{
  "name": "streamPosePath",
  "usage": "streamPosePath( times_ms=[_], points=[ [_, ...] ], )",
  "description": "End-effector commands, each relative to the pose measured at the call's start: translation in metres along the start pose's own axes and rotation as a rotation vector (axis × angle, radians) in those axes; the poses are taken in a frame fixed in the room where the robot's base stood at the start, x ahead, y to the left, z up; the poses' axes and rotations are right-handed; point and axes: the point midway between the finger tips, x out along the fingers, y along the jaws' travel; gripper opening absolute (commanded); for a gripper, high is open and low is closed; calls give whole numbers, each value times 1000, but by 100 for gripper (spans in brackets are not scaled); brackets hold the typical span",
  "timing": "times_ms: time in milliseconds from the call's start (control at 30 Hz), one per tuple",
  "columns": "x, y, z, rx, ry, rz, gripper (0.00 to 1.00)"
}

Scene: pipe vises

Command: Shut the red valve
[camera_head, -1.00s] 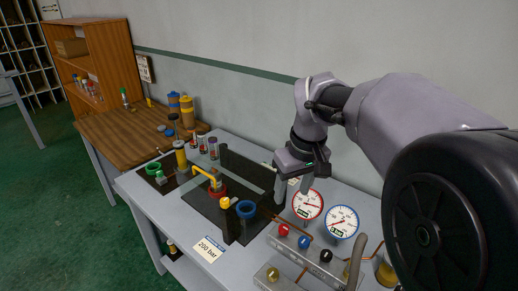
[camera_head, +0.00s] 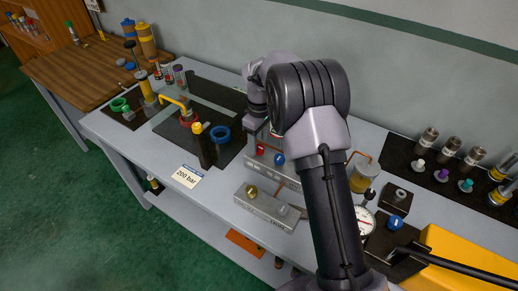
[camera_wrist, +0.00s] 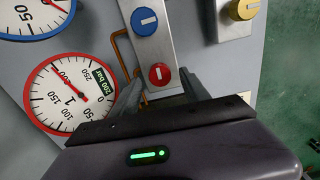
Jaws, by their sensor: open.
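The red valve (camera_wrist: 159,74) is a round red knob with a white line, on a grey metal block (camera_wrist: 172,46). In the wrist view its line runs up and down the picture. It also shows in the head view (camera_head: 260,149), just below my arm. My gripper (camera_wrist: 163,82) is open, with one finger on each side of the red valve in the picture. I cannot tell whether the fingers touch it.
A blue knob (camera_wrist: 144,21) sits on the same block, beyond the red one. A red-rimmed gauge (camera_wrist: 70,94) and a blue-rimmed gauge (camera_wrist: 33,16) are at left. A yellow knob (camera_wrist: 248,9) is on another block.

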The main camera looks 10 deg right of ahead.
Motion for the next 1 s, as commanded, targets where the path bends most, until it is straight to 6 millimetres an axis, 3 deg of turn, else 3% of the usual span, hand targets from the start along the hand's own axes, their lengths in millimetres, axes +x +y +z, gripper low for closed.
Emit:
streamPosePath(
  times_ms=[133, 400, 467, 700, 1000],
  points=[
    [17, 0, 0, 1, 0, 0, 54],
    [19, 0, 0, 1, 0, 0, 54],
    [18, 0, 0, 1, 0, 0, 46],
    [18, 0, 0, 1, 1, 0, 0],
    [18, 0, 0, 32, 0, 0, 0]
  ],
)
